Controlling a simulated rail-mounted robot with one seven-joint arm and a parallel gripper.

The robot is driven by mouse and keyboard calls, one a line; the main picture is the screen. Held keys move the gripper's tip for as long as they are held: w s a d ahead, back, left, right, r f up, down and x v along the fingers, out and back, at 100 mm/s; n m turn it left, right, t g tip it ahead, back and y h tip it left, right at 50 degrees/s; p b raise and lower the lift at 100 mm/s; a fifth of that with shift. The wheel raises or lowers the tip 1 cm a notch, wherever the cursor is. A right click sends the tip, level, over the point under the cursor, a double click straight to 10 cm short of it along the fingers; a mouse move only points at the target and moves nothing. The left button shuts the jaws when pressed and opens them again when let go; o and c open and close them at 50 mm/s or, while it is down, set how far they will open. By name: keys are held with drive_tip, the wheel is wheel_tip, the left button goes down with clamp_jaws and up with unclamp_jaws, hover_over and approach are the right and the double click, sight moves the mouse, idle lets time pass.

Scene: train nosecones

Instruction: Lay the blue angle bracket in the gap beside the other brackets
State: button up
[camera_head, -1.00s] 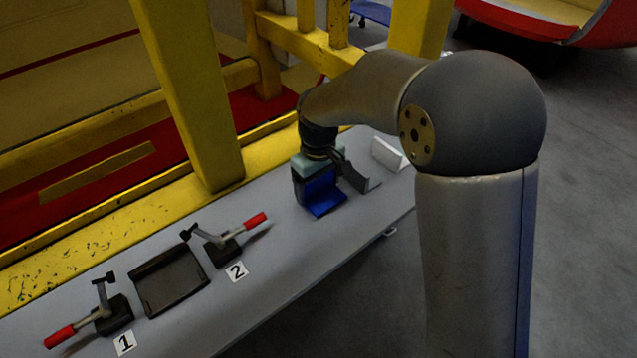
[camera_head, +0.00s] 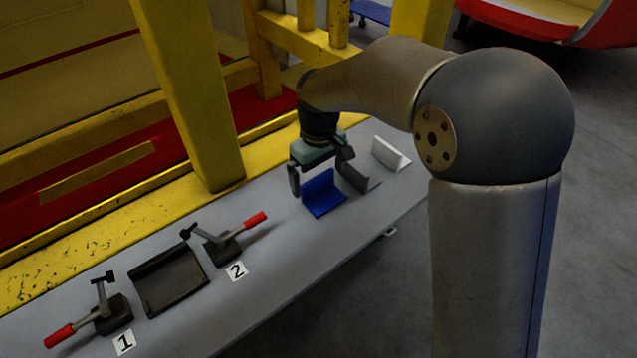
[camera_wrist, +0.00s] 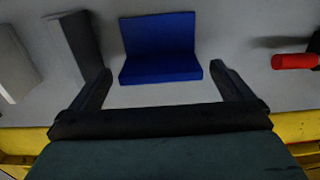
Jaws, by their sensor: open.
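The blue angle bracket (camera_head: 324,196) lies on the grey bench, to the left of a dark grey bracket (camera_head: 357,178) and a white bracket (camera_head: 390,153). In the wrist view the blue bracket (camera_wrist: 160,50) sits just beyond and between my fingertips, with bare bench between it and each finger. My gripper (camera_head: 318,170) is open and empty, raised above and behind the blue bracket. It also shows in the wrist view (camera_wrist: 160,82), where both fingers are spread apart. The dark grey bracket (camera_wrist: 75,45) and white bracket (camera_wrist: 14,62) stand left there.
A black tray-like fixture (camera_head: 170,281) sits between two red-handled clamps, marked 1 (camera_head: 104,310) and 2 (camera_head: 229,243). A yellow post (camera_head: 192,95) and rail stand behind the grey bench (camera_head: 300,250). Bench surface is free between clamp 2 and the blue bracket.

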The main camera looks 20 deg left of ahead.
sight(319, 178)
wheel_tip(319, 178, up, 8)
drive_tip(key=shift+r, duration=0.15)
drive_tip(key=s+d+m, duration=0.3)
drive_tip(key=s+d, duration=0.1)
drive_tip(key=d, duration=0.5)
drive_tip(key=s+d+m, duration=0.2)
drive_tip(key=s+d, duration=0.2)
drive_tip(key=d, duration=0.6)
drive_tip(key=s+d+f+m, duration=0.5)
drive_tip(key=s+d, duration=0.4)
drive_tip(key=s, duration=0.3)
drive_tip(key=shift+f, duration=0.6)
